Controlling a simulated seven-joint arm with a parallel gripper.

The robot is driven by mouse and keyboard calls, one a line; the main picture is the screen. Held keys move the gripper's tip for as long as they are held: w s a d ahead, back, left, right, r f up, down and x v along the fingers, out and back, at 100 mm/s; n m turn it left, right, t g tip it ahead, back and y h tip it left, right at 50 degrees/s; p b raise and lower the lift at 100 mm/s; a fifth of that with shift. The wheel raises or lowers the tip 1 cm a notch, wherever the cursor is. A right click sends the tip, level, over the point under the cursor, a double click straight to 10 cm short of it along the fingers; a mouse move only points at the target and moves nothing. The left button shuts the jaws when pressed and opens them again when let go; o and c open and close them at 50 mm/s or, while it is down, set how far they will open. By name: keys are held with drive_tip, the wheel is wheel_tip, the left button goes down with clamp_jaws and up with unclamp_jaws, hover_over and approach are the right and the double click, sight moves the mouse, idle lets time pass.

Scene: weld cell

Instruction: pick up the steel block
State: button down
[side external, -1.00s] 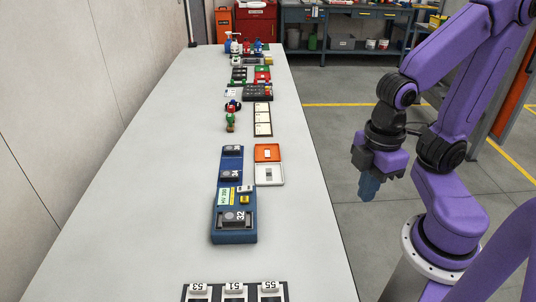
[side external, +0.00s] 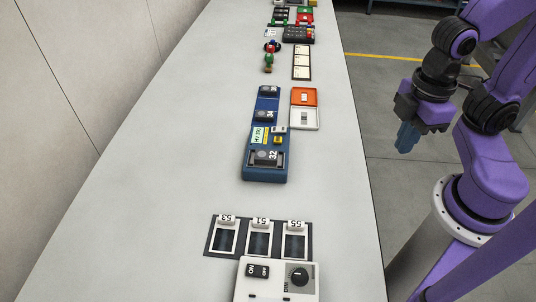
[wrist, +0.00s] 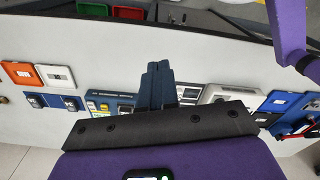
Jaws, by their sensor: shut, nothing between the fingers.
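My gripper (side external: 404,148) has blue fingers, shut and empty, pointing down. In the side view it hangs right of the table's right edge, apart from all objects. In the wrist view its fingers (wrist: 158,72) rise from the bottom middle and cover part of the row of devices. A small grey piece (side external: 304,118) lies in a white tray on the table; it also shows in the wrist view (wrist: 56,77), at the left. It may be the steel block, but it is too small to be sure. A similar small piece (side external: 304,97) lies in the orange tray.
A blue fixture (side external: 265,174) with several dark blocks stands left of the trays. A rack with three slots (side external: 210,244) and a white ON/OFF box with a knob (side external: 270,285) stand at the front. More items line the back. The table's left side (side external: 150,180) is clear.

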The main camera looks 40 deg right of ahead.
drive_tip(key=c, duration=0.6)
unclamp_jaws()
drive_tip(key=w+a+r+m, duration=0.25)
drive_tip(key=w+a, duration=0.65)
drive_tip(key=w, duration=0.5)
drive_tip(key=m, duration=0.1)
hover_over(266, 154)
wheel_tip(266, 154, down, 11)
drive_tip(key=shift+s+a, duration=0.1)
drive_tip(key=shift+a, duration=0.05)
drive_tip(key=shift+f, duration=2.55)
